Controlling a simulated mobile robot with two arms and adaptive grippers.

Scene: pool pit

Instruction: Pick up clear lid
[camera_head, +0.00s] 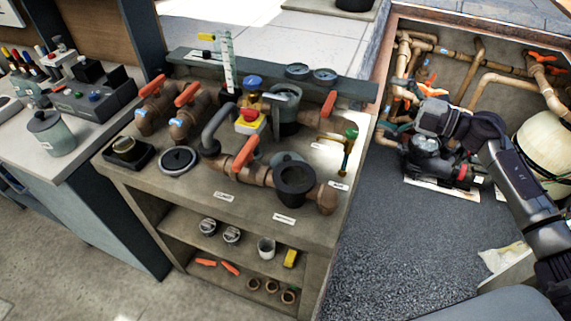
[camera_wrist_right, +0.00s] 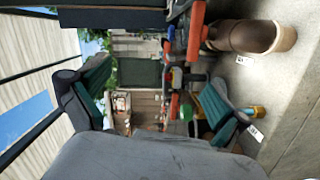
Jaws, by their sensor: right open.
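On the bench in the head view, a round dark-rimmed disc with a greyish centre (camera_head: 178,160) lies flat near the front left; it may be the clear lid. A translucent greenish round piece (camera_head: 287,159) also shows behind a dark open pot (camera_head: 295,180), so I cannot tell for certain which is the lid. My right gripper (camera_head: 387,134) is over the pit, right of the bench and apart from both. In the right wrist view its fingers (camera_wrist_right: 155,85) are spread, with nothing between them. My left gripper is not in view.
The bench (camera_head: 130,182) carries pipes with orange handles, gauges, and a tall flow tube (camera_head: 228,65). A side counter (camera_head: 75,155) stands left. The pit on the right holds copper pipes and a tan tank (camera_head: 540,140).

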